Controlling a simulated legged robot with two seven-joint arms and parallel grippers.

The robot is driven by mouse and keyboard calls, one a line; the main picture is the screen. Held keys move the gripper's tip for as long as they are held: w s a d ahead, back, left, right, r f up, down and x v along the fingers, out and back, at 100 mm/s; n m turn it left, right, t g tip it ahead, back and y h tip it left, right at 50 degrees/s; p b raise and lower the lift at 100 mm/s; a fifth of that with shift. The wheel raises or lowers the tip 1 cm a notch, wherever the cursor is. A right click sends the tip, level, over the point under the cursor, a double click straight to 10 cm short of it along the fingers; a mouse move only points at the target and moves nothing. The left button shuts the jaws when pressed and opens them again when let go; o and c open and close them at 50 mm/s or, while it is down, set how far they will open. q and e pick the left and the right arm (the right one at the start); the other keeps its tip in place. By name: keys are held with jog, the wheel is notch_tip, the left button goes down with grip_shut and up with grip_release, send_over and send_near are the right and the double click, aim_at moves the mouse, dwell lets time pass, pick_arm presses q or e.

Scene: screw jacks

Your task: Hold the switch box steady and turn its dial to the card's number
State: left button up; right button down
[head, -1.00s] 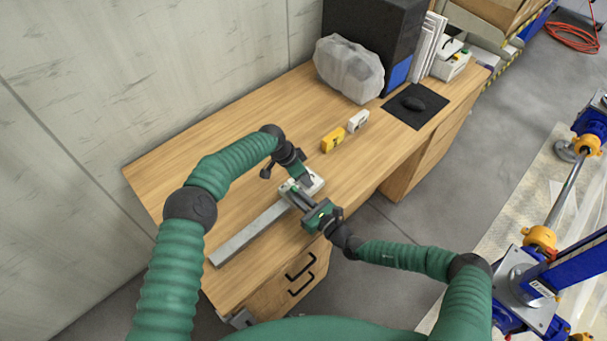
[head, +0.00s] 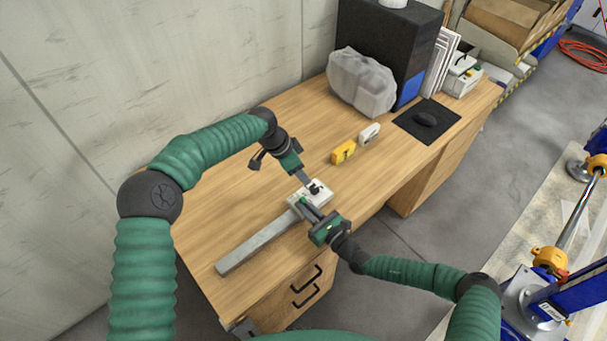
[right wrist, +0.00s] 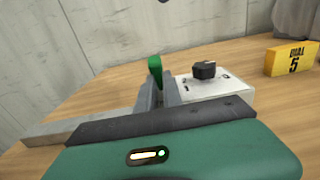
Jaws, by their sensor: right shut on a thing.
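The white switch box (head: 323,201) lies on the desk with its black dial (head: 315,188) on top. In the right wrist view the dial (right wrist: 204,70) stands clear, with small marks around it. My right gripper (head: 308,209) is shut on the switch box's near left side; its fingers partly hide the box. A narrow green piece (right wrist: 155,68) stands behind the fingers; I cannot tell what it belongs to. My left gripper (head: 301,175) is just above and left of the dial; its finger opening is unclear. The yellow card (right wrist: 291,60) reads "DIAL 5"; it also shows in the head view (head: 343,152).
A long grey bar (head: 253,242) lies on the desk, left of the box. A white block (head: 369,133) stands behind the card. A wrapped grey lump (head: 361,82), a black cabinet and a mouse pad (head: 408,127) occupy the far end.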

jog(key=c, duration=1.4)
grip_release()
